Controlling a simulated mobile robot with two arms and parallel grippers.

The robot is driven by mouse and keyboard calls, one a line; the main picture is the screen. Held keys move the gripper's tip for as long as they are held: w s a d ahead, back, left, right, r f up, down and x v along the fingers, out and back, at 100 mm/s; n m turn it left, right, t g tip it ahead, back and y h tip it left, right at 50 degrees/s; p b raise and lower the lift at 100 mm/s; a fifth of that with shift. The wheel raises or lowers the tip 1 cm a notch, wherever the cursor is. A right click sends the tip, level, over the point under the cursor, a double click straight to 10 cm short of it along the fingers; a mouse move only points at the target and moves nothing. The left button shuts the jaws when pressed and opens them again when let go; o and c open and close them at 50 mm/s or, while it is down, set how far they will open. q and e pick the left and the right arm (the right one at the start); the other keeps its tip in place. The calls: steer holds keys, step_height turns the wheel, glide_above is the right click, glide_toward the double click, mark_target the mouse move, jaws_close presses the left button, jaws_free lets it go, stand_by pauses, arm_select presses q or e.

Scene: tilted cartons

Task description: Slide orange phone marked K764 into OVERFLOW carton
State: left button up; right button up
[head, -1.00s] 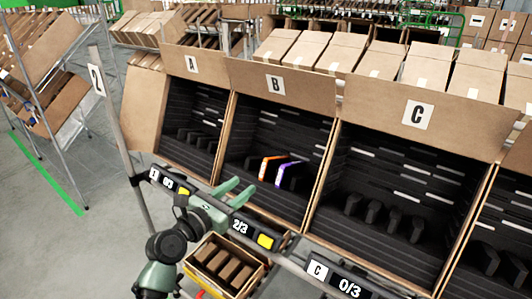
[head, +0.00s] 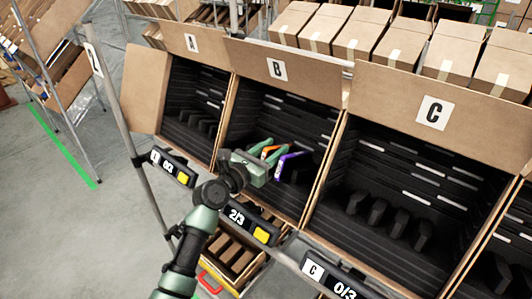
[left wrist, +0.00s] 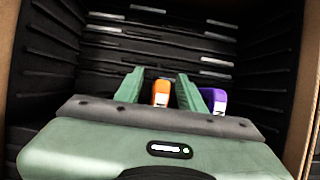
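The orange phone (head: 268,151) stands in a slot of carton B (head: 238,60), beside a purple phone (head: 284,165). Its marking is too small to read. My left gripper (head: 278,149) is inside carton B with its fingers apart. In the left wrist view the orange phone (left wrist: 161,93) shows between the two open fingers (left wrist: 160,88), with a gap on each side. The purple phone (left wrist: 214,100) is just right of the right finger. My right gripper is not in view. No label reading OVERFLOW can be made out.
Carton A (head: 190,80) on the left and carton C (head: 425,110) on the right hold dark slotted inserts. A rail with displays (head: 250,222) runs along the front. A small divided carton (head: 222,268) sits low below it. Closed boxes (head: 405,45) line the top.

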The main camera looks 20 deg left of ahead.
mark_target(264, 153)
arm_select(q)
steer(key=shift+w, duration=0.1)
jaws_close()
stand_by(0.4)
steer(key=shift+s+a+r+p, duration=0.2)
steer(key=shift+s+r+p, duration=0.3)
steer(key=shift+p, duration=0.2)
steer(key=shift+s+a+r+p, duration=0.15)
steer(key=shift+s+r+p, duration=0.2)
steer(key=shift+s+p, duration=0.25)
steer(key=shift+s+a+r+p, duration=0.35)
steer(key=shift+s+r+p, duration=0.4)
steer(key=shift+p, duration=0.45)
steer(key=s+a+r+p, duration=0.3)
steer(key=s+r+p, duration=0.2)
steer(key=s, duration=0.4)
steer(key=shift+s+a+r+p, duration=0.15)
steer(key=shift+s+a+p, duration=0.05)
steer(key=shift+p, duration=0.6)
